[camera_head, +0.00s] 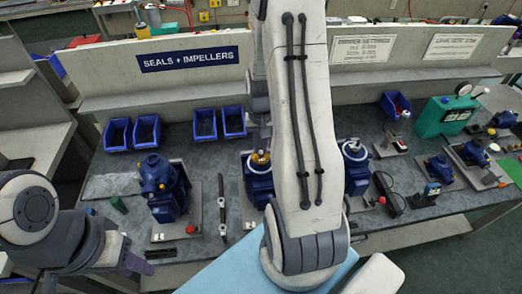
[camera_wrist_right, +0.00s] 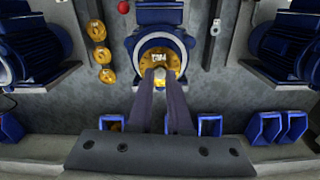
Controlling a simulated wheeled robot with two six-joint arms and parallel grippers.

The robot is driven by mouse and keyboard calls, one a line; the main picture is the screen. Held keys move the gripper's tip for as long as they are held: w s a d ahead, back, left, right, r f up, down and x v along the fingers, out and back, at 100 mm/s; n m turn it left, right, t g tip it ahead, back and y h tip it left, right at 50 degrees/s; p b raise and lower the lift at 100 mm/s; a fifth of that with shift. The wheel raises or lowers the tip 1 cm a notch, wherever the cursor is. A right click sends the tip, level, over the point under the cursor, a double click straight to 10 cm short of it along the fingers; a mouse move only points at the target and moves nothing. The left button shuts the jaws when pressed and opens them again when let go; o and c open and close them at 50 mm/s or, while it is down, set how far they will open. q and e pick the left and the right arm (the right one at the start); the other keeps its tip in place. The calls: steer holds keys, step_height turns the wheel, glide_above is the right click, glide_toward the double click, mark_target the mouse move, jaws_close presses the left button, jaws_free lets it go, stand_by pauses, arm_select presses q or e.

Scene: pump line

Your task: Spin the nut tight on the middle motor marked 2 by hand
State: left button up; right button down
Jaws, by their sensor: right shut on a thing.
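The middle motor (camera_head: 257,178) is a blue unit on the bench with a yellow-gold top, partly hidden behind my right arm. In the right wrist view the motor (camera_wrist_right: 158,18) is straight ahead, with a gold round part (camera_wrist_right: 176,62) at its near end. My right gripper (camera_wrist_right: 163,76) has its fingertips at this gold part, close together and shut on what appears to be the nut. The nut's outline and the number 2 are not clear. My left gripper (camera_head: 138,264) is at the lower left, away from the motor; its jaw opening is not clear.
Other blue motors stand at left (camera_head: 163,188) and right (camera_head: 356,168). Blue bins (camera_head: 147,131) line the back under the panel. Gold discs (camera_wrist_right: 103,55) lie beside the middle motor. A green box (camera_head: 446,115) stands at the right.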

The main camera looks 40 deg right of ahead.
steer(key=m, duration=0.3)
steer(key=m+p, duration=0.1)
steer(key=m, duration=0.3)
steer(key=shift+m, duration=1.5)
steer(key=m+p, duration=0.1)
steer(key=m, duration=0.5)
steer(key=shift+m, duration=0.5)
